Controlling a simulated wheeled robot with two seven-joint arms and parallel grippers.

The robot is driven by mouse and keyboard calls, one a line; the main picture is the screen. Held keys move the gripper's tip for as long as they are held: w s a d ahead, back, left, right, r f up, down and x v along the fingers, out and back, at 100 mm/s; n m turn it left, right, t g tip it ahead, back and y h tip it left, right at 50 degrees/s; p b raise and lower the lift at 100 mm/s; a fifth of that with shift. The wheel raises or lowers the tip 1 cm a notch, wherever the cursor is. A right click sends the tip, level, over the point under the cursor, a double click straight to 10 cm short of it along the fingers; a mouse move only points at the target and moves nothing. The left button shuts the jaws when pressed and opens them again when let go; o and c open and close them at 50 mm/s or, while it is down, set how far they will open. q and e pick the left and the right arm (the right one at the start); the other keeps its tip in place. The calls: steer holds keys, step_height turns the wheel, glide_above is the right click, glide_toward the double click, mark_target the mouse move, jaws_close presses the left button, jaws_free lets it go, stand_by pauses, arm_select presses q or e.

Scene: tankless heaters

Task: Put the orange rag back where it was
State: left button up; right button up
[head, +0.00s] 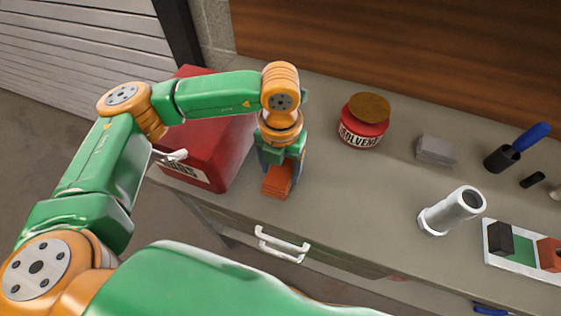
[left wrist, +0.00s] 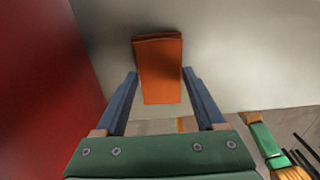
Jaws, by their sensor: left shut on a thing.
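The orange rag (head: 278,181) is a folded, flat piece, held between the blue fingers of my left gripper (head: 281,160). In the left wrist view the rag (left wrist: 160,70) sits between the two fingertips (left wrist: 160,82). It is over the grey counter, just right of the red box (head: 222,150); I cannot tell whether it touches the counter top. My right gripper is not in view.
A red solvent tin (head: 363,130) with a brown lid, a grey block (head: 436,150), a pale cylinder (head: 450,211) and a tray of coloured blocks (head: 510,263) stand on the counter (head: 345,210). A white drawer handle (head: 281,246) is below its front edge.

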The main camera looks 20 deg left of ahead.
mark_target(280, 171)
arm_select(q)
steer(key=shift+f+b, duration=0.35)
steer(key=o, duration=1.3)
steer(key=shift+r, duration=0.15)
steer(key=shift+w+r, duration=0.1)
steer(key=shift+r, duration=0.25)
step_height(280, 171, up, 12)
steer(key=b, duration=0.1)
steer(key=shift+f, duration=0.2)
